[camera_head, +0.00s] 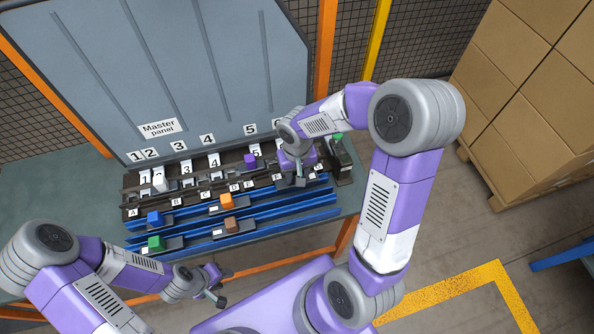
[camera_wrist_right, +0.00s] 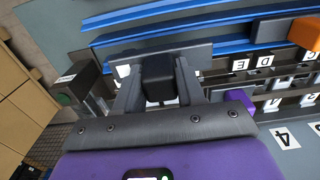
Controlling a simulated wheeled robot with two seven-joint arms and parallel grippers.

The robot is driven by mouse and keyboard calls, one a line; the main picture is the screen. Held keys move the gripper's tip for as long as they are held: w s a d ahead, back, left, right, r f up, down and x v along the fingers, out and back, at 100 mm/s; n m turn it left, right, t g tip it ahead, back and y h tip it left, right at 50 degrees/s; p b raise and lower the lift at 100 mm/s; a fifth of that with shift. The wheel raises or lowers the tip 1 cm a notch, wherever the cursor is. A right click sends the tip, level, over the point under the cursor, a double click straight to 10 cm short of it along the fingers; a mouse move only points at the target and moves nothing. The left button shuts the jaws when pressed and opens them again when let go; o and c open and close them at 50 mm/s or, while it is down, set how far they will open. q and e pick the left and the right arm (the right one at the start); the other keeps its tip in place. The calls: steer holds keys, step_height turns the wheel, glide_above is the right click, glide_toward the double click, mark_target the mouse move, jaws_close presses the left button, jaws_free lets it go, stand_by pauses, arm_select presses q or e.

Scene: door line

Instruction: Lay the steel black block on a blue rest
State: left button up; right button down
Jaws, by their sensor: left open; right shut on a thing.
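My right gripper (camera_wrist_right: 158,88) is shut on a black block (camera_wrist_right: 157,70) in the right wrist view. The block sits on a dark grey steel plate (camera_wrist_right: 198,53), which lies beside the blue rails in that view. In the head view the right gripper (camera_head: 299,176) is over the right part of the bench, and it largely hides the block. The blue rests are long blue rails (camera_head: 272,222) along the front of the bench; they also show in the right wrist view (camera_wrist_right: 165,14). My left gripper (camera_head: 215,289) is open and empty, in front of the bench.
Blue (camera_head: 155,218), orange (camera_head: 227,200), brown (camera_head: 230,225) and green (camera_head: 155,242) blocks on grey plates are at the rails. A numbered, lettered rack holds a white block (camera_head: 160,181) and a purple block (camera_head: 250,160). The Master panel (camera_head: 190,80) stands behind. Cartons (camera_head: 530,85) stand right.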

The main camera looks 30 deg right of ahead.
steer(key=shift+f+b, duration=2.05)
steer(key=shift+f, duration=0.35)
steer(key=c, duration=0.6)
jaws_free()
step_height(320, 180, up, 8)
steer(key=shift+f+p, duration=0.15)
steer(key=shift+p, duration=0.9)
steer(key=shift+f, duration=0.1)
